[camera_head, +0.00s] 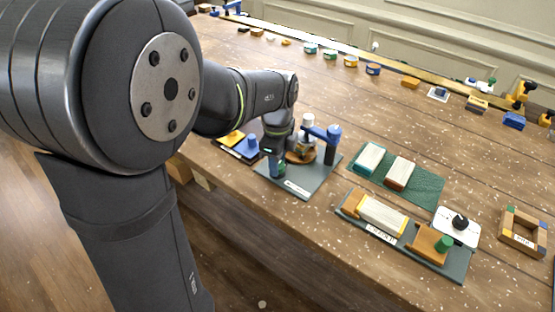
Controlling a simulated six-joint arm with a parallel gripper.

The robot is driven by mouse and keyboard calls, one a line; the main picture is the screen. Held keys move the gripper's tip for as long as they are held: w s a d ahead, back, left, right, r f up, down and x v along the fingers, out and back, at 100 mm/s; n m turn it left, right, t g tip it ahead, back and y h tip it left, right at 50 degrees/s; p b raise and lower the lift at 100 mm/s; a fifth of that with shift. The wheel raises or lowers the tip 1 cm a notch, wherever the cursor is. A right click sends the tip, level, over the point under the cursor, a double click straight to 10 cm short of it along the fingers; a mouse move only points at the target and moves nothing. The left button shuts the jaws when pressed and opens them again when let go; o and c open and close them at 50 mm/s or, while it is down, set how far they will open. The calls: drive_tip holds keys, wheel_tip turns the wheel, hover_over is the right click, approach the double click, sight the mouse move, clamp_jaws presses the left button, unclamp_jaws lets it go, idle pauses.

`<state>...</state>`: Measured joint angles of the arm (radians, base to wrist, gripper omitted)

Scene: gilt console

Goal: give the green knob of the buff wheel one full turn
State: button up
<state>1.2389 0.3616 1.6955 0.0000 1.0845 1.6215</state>
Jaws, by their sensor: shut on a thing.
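The buff wheel (301,157) looks like a round brown disc on a grey labelled plate (310,187), with a pale metal spindle above it and a blue post with a blue arm on its right. My gripper (277,171) points down at the left side of this plate, beside the disc. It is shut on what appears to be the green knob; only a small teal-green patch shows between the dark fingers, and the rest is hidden.
To the right, another grey plate (452,268) carries a cream roller (382,214) and an orange block with a separate green knob (444,244). A green mat (426,184) holds two brushes or blocks. A yellow-and-blue piece (237,143) lies close left of my gripper.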

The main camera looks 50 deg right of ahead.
idle(0.5)
drive_tip(key=o, duration=1)
drive_tip(key=shift+c, duration=0.2)
wheel_tip(320, 180, up, 18)
drive_tip(key=shift+f, duration=0.25)
drive_tip(key=shift+f, duration=0.15)
wheel_tip(320, 180, down, 17)
drive_tip(key=shift+f, duration=0.1)
idle(0.5)
